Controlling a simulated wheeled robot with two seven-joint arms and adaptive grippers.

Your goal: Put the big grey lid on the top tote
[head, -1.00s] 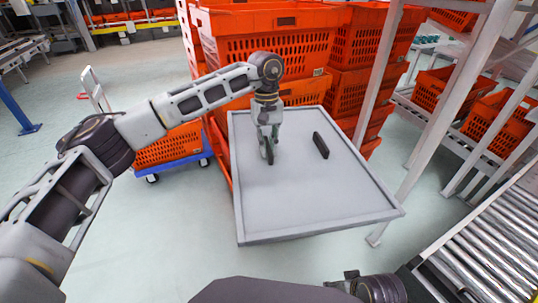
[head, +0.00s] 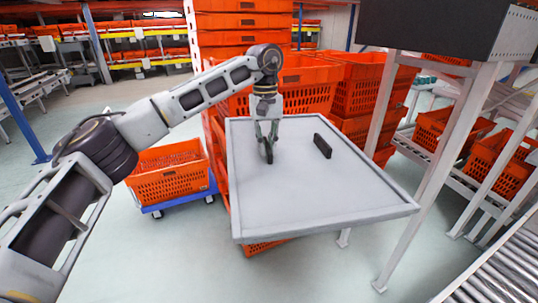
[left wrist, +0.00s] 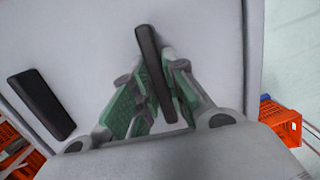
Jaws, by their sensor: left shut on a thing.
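The big grey lid (head: 310,200) is a flat panel with a raised rim and two black handles. It is held out in front of the tote stacks, tilted toward me, in the head view. My left gripper (head: 268,148) is shut on one handle (left wrist: 155,75), its green fingers on either side in the left wrist view. The other black handle (head: 322,146) is free, to the right. An orange tote (head: 308,75) at the top of a stack is behind the lid, partly hidden by my left arm. My right gripper is out of view.
More orange tote stacks (head: 362,92) stand behind the lid. A grey post (head: 440,165) rises close to the lid's right edge. A blue dolly (head: 178,203) with an orange tote (head: 165,172) is at left. A roller conveyor (head: 500,280) is at lower right. Front floor is clear.

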